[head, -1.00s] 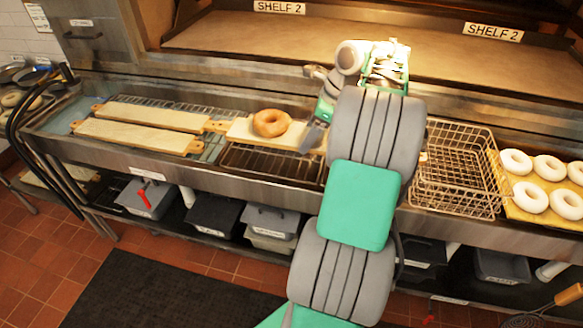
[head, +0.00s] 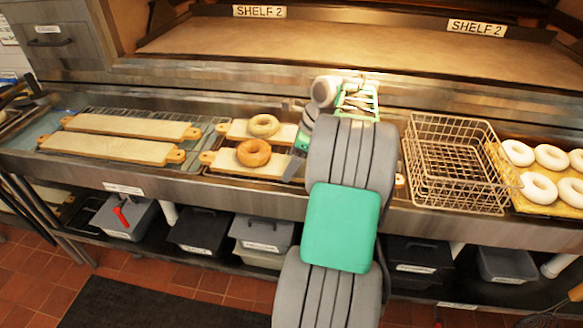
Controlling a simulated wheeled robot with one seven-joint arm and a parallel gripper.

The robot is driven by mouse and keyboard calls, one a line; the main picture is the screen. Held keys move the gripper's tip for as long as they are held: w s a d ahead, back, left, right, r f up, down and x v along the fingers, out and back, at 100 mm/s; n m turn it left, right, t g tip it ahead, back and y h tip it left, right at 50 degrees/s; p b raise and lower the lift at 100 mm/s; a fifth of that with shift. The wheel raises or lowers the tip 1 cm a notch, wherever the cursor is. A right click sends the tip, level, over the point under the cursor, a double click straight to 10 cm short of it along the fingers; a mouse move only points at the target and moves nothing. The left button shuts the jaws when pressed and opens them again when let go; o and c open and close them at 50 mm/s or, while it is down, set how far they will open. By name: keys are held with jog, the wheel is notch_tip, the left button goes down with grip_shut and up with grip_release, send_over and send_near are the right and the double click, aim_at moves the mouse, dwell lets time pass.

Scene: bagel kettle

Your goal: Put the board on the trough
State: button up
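A wooden board with a golden-brown bagel (head: 254,153) on it, the front middle board (head: 222,164), is over the metal trough (head: 110,171). My gripper (head: 296,160) is at this board's right end and appears shut on it; my arm hides part of the fingers and that end. Whether the board touches the rack below cannot be told. Behind it is another board (head: 233,130) with a paler bagel (head: 264,125). Two long, bare boards, a rear one (head: 130,125) and a front one (head: 108,146), lie side by side on the trough at left.
A wire basket (head: 455,165) stands right of my arm, beside a yellow tray (head: 508,187) of several white bagels (head: 540,187). A broad shelf (head: 340,38) is behind. Grey bins (head: 200,231) sit underneath. The gap between left and middle boards is narrow.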

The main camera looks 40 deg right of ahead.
jog(key=shift+d+f, duration=0.1)
jog(key=shift+f, duration=0.05)
jog(key=o, duration=1.8)
jog(key=shift+f, duration=0.1)
